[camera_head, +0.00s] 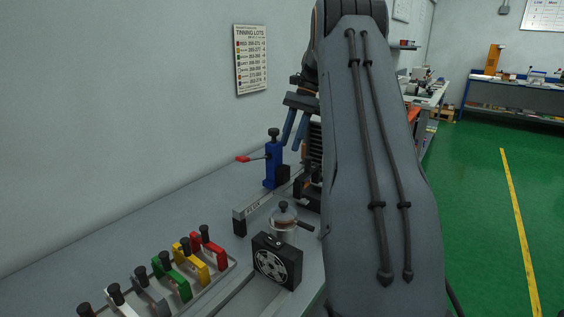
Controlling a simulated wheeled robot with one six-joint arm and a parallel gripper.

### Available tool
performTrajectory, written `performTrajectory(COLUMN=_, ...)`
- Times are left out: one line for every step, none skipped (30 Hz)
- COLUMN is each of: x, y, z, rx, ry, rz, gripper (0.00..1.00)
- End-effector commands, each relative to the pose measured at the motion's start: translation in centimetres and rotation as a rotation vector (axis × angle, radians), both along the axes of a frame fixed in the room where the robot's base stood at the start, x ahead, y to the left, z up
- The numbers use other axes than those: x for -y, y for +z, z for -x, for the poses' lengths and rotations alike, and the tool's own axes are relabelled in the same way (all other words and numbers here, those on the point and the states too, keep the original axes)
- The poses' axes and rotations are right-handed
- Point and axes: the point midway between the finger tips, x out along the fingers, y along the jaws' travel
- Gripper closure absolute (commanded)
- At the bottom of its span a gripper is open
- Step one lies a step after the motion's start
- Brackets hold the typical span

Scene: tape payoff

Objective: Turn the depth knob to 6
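A blue upright unit (271,165) with a black knob (273,134) on top and a red-tipped lever (245,159) stands on the grey bench behind a light rail. No numbers or pointer can be read on the knob, and I cannot tell whether it is the depth knob. My gripper (291,147) points down just right of that knob in the picture. Its two blue-grey fingers are apart, with nothing seen between them. I cannot tell whether a finger touches the unit. My large grey arm link hides the bench to the right.
A lidded pot (284,220) and a black box with a round silver grille (277,262) stand in front. Several coloured clamps with black knobs sit in a tray (213,279) at lower left. A lot chart (251,60) hangs on the wall.

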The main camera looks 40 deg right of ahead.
Motion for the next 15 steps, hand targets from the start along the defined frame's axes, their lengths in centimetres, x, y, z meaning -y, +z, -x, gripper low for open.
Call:
performTrajectory(x=-0.3, y=-0.5, z=0.1, rx=-0.004, ry=0.000, rz=-0.003, gripper=0.67)
performTrajectory(x=-0.5, y=-0.9, z=0.2, rx=-0.004, ry=0.000, rz=-0.003, gripper=0.67)
performTrajectory(x=-0.7, y=-1.4, z=0.2, rx=-0.003, ry=0.000, rz=-0.002, gripper=0.67)
performTrajectory(x=-0.9, y=-1.9, z=0.2, rx=-0.004, ry=0.001, rz=-0.002, gripper=0.67)
performTrajectory(x=-1.1, y=-2.3, z=0.2, rx=-0.003, ry=0.000, rz=-0.002, gripper=0.67)
performTrajectory(x=-1.4, y=-2.9, z=0.2, rx=-0.004, ry=0.001, rz=-0.002, gripper=0.67)
performTrajectory(x=-1.6, y=-3.3, z=0.2, rx=-0.003, ry=0.000, rz=-0.002, gripper=0.67)
performTrajectory(x=-1.7, y=-3.7, z=0.2, rx=-0.003, ry=0.000, rz=-0.002, gripper=0.67)
performTrajectory(x=-2.0, y=-4.2, z=0.2, rx=-0.003, ry=0.001, rz=-0.002, gripper=0.67)
performTrajectory(x=-2.1, y=-4.6, z=0.2, rx=-0.002, ry=0.001, rz=-0.001, gripper=0.67)
performTrajectory(x=-2.2, y=-4.9, z=0.2, rx=-0.002, ry=0.001, rz=-0.001, gripper=0.67)
performTrajectory(x=-2.4, y=-5.2, z=0.2, rx=-0.002, ry=0.002, rz=-0.002, gripper=0.67)
performTrajectory(x=-2.5, y=-5.5, z=0.2, rx=-0.002, ry=0.002, rz=-0.001, gripper=0.67)
performTrajectory(x=-2.6, y=-5.7, z=0.2, rx=-0.002, ry=0.002, rz=-0.001, gripper=0.67)
performTrajectory(x=-2.7, y=-5.9, z=0.2, rx=-0.002, ry=0.002, rz=-0.001, gripper=0.67)
